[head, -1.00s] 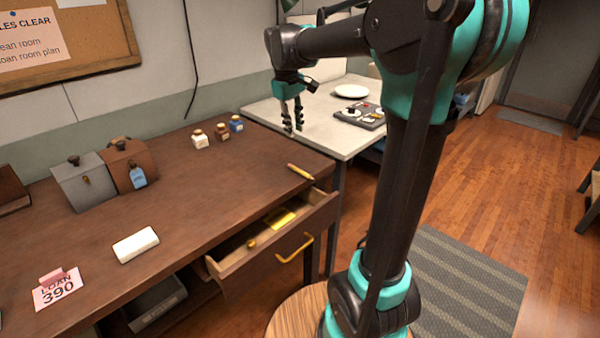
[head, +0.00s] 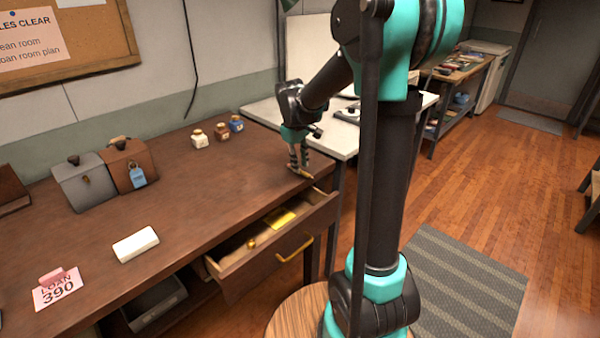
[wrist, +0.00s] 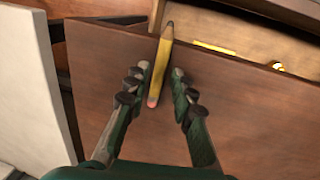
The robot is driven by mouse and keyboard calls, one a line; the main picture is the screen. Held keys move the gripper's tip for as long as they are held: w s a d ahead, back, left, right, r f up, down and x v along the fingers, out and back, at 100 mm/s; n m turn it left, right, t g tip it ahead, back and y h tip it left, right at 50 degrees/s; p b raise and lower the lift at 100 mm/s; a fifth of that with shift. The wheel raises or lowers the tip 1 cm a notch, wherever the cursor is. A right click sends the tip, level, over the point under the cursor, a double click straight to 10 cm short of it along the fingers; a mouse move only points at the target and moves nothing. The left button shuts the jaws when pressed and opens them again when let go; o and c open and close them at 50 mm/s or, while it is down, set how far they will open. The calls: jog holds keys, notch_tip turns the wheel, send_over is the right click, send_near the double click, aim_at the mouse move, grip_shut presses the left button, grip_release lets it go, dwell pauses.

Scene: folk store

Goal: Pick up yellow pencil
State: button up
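The yellow pencil (wrist: 160,65) lies on the brown desk near its right front corner. In the wrist view its dark tip points up toward the desk edge, and its pink end points down toward my gripper. In the head view my gripper (head: 300,170) points down at the desk corner and hides most of the pencil (head: 302,174).
An open drawer (head: 228,270) with yellow items juts out below the desk edge. Small bottles (head: 222,132), two boxes (head: 85,182) and a white block (head: 135,244) stand on the desk (head: 190,215). A white table (head: 340,140) adjoins behind.

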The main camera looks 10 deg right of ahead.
notch_tip(320, 180, down, 2)
jog(key=shift+w+d, duration=0.1)
grip_shut()
jog(key=shift+r, duration=0.15)
